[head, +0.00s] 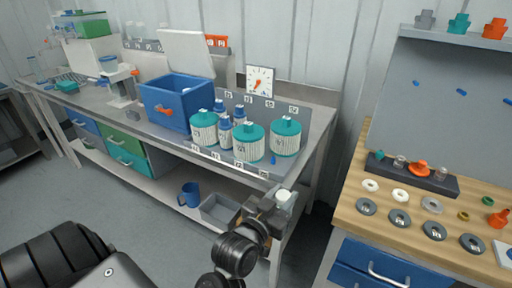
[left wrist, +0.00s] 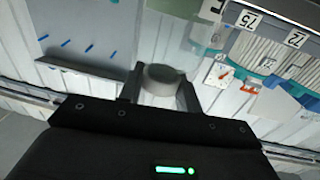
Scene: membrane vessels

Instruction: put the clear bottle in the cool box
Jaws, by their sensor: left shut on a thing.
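The blue cool box (head: 165,103) stands on the long grey bench in the head view, with its white lid (head: 187,53) raised at the back. My left gripper (head: 277,207) is in front of the bench's right end, to the right of the box and well apart from it. It is shut on a pale round-topped thing (head: 285,196), which also shows between the fingers in the left wrist view (left wrist: 163,80). Only its top shows clearly, so I cannot tell for sure that it is the clear bottle. My right gripper is not in view.
Teal-lidded canisters (head: 249,142) and small blue-capped bottles (head: 225,133) stand right of the cool box. A wooden-topped bench (head: 385,226) with rings is at right. A blue mug (head: 189,194) and grey bin (head: 219,209) are on the lower shelf.

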